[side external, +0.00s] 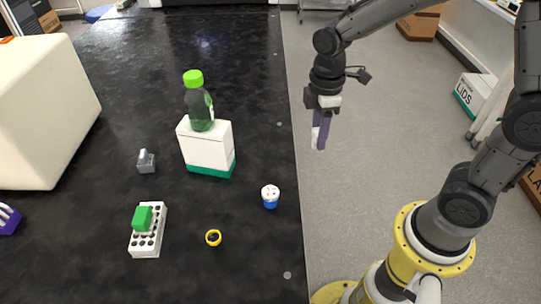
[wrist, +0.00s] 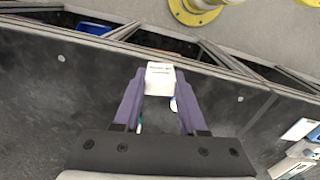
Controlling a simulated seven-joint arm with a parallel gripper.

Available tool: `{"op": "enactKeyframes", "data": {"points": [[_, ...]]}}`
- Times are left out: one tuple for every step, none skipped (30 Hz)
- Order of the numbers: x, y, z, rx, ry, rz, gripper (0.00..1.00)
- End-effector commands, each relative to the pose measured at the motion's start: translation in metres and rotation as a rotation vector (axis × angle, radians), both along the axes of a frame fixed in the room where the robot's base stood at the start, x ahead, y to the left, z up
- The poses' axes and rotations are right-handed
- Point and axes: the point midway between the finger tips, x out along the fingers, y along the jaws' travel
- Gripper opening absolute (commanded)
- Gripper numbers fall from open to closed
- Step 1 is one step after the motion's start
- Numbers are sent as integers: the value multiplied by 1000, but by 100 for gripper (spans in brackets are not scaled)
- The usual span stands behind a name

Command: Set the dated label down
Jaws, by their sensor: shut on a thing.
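My gripper (side external: 321,136) has purple fingers and hangs, pointing down, in the upper middle of the side view, where it appears beyond the right edge of the black bench (side external: 255,110). It is shut on a small white dated label (wrist: 160,78) with faint dark print, too small to read. In the wrist view, the label sits between the fingertips of my gripper (wrist: 158,98). In the side view, the label (side external: 315,138) shows as a white patch beside the finger, clear of the bench items.
A green-capped bottle (side external: 201,112) stands on a white and green box (side external: 208,150).

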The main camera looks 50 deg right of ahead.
Motion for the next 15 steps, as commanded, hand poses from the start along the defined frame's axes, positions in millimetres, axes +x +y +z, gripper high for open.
{"op": "enactKeyframes", "data": {"points": [[-4,2,4,0,-1,7,0],[-5,2,7,0,-1,9,0],[-7,3,10,0,-1,11,0],[-7,4,12,0,-1,13,0],[-7,4,14,0,-1,15,0],[-7,5,15,-1,-1,16,0],[-6,5,16,0,0,16,0],[-7,5,16,0,0,16,0],[-7,5,16,0,0,16,0],[-6,5,16,0,0,16,0],[-6,5,16,0,0,16,0],[-6,5,16,0,0,15,0],[-6,5,16,0,0,15,0],[-6,5,16,0,0,15,0],[-5,5,15,0,0,15,0]]}}
